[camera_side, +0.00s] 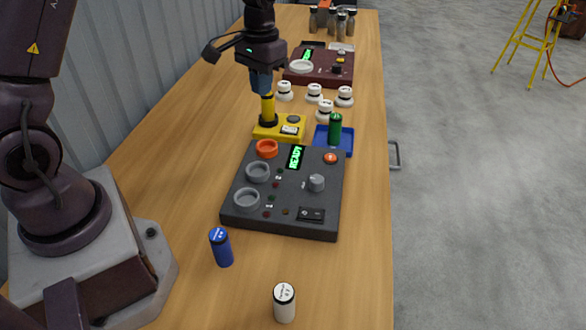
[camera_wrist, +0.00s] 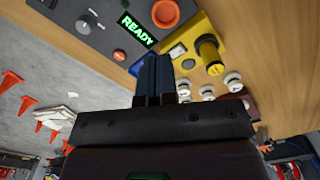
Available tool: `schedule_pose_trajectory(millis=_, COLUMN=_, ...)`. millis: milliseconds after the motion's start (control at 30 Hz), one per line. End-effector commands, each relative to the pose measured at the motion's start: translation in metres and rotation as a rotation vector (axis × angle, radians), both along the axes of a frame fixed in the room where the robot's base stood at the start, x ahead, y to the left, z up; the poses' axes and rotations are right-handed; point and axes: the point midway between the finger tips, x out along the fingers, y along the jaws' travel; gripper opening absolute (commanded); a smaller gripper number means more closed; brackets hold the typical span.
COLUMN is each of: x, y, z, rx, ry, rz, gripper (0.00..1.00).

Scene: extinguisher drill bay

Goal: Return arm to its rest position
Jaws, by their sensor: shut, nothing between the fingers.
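My gripper (camera_side: 262,84) is shut and empty. In the side view its fingertips appear just above the yellow cylinder (camera_side: 267,106), which stands upright in the yellow base (camera_side: 279,127); I cannot tell whether they touch there. In the wrist view the closed fingers (camera_wrist: 154,62) appear beside the yellow base (camera_wrist: 178,45), apart from the yellow cylinder (camera_wrist: 209,52). The dark grey panel (camera_side: 285,216) has a lit READY display (camera_side: 296,157), an orange ring (camera_side: 267,149), two grey rings and a knob.
A green cylinder (camera_side: 335,129) stands in a blue tray (camera_side: 347,143). Several white knobs (camera_side: 314,93) stand behind it. A blue cylinder (camera_side: 221,247) and a white cylinder (camera_side: 284,303) stand in front. A dark red panel (camera_side: 320,72) is farther back. The corrugated wall (camera_side: 150,60) borders the left.

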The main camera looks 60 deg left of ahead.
Motion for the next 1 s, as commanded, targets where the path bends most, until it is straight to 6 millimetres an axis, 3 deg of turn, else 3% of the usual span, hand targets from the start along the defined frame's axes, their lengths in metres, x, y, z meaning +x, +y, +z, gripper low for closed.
schedule_pose_trajectory(millis=100, x=-0.033, y=-0.022, z=0.042, rx=0.015, ry=-0.054, rz=-0.030, gripper=0.00)
schedule_pose_trajectory(millis=300, x=-0.094, y=-0.054, z=0.089, rx=0.033, ry=-0.159, rz=-0.083, gripper=0.00)
schedule_pose_trajectory(millis=600, x=-0.176, y=-0.088, z=0.124, rx=0.052, ry=-0.360, rz=-0.169, gripper=0.00)
schedule_pose_trajectory(millis=767, x=-0.194, y=-0.097, z=0.137, rx=0.058, ry=-0.464, rz=-0.204, gripper=0.00)
schedule_pose_trajectory(millis=1000, x=-0.197, y=-0.101, z=0.149, rx=0.058, ry=-0.527, rz=-0.227, gripper=0.00)
